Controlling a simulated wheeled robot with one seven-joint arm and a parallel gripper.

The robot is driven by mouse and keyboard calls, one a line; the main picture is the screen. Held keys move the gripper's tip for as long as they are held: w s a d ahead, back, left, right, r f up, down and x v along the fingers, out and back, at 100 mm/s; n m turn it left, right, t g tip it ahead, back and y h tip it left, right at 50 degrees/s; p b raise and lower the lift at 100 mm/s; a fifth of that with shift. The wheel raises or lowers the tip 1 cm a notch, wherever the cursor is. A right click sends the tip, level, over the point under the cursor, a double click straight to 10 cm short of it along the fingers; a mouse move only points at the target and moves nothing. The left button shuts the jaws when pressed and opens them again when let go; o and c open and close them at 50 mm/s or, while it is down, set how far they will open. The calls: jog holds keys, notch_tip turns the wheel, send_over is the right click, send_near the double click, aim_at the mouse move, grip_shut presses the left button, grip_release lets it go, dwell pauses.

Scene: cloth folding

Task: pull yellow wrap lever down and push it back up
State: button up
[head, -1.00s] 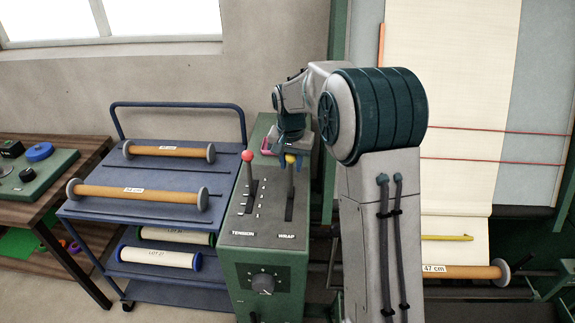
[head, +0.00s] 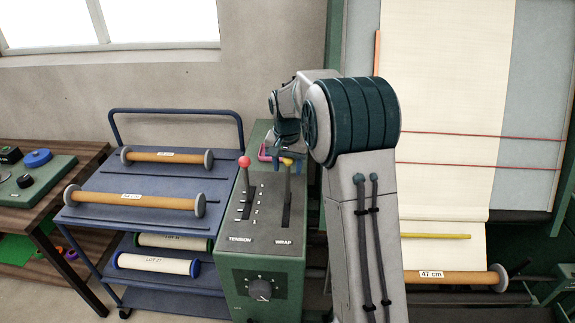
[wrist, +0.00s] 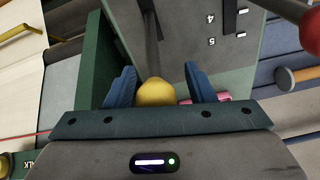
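The yellow knob of the wrap lever (head: 287,162) stands at the top of its rod over the WRAP slot on the green console (head: 262,262). The rod looks near upright, at the slot's far part. My gripper (head: 289,158) is at the knob, partly hidden by my arm. In the wrist view, the blue fingers of my gripper (wrist: 160,84) are apart, with the yellow knob (wrist: 155,92) between them. The knob is nearer the left finger, and a gap shows on the right. I cannot tell whether the left finger touches it.
A red-knobbed tension lever (head: 244,162) stands just left of the wrap lever. A pink object (head: 264,153) lies behind it on the console. A blue trolley (head: 95,222) with rollers is to the left. The loom's cloth (head: 440,90) hangs at right.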

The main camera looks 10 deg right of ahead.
jog(key=shift+s+r, duration=0.1)
notch_tip(320, 180, up, 14)
jog(key=s+b, duration=0.1)
jog(key=shift+s+a+f+b, duration=0.2)
jog(key=shift+s+a+b, duration=0.1)
jog(key=shift+s+a, duration=0.1)
